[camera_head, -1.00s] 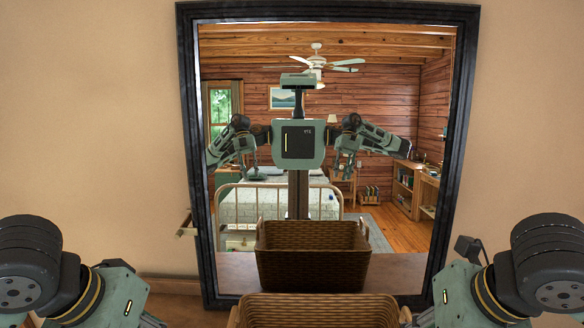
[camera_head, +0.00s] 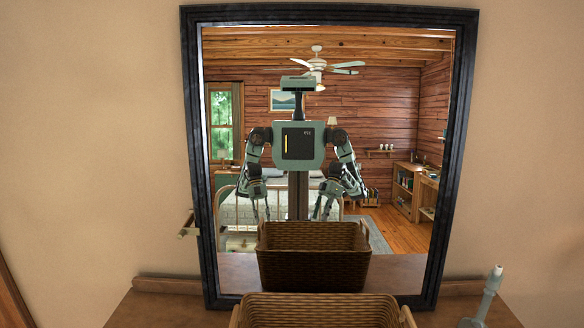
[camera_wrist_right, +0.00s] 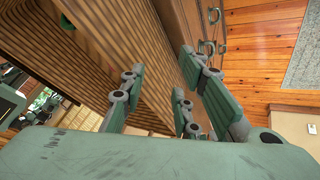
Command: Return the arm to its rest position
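Both arms show in the head view only as reflections in the mirror. They hang down at either side of my body, elbows bent and hands low. My left gripper (camera_head: 261,211) is a small reflection at the left, and its finger opening is too small to make out. My right gripper (camera_head: 322,210) is reflected at the right. In the right wrist view the right gripper (camera_wrist_right: 165,82) has its fingers spread, with nothing held between them. Its fingers are beside a ribbed brown surface (camera_wrist_right: 105,45).
A wicker basket (camera_head: 318,312) stands on the brown dresser top (camera_head: 150,308) before the black-framed mirror (camera_head: 193,160). A slim blue-green object with a white tip (camera_head: 487,297) stands at the right. The right wrist view shows drawer handles (camera_wrist_right: 213,17), plank floor (camera_wrist_right: 260,60) and a grey rug (camera_wrist_right: 304,60).

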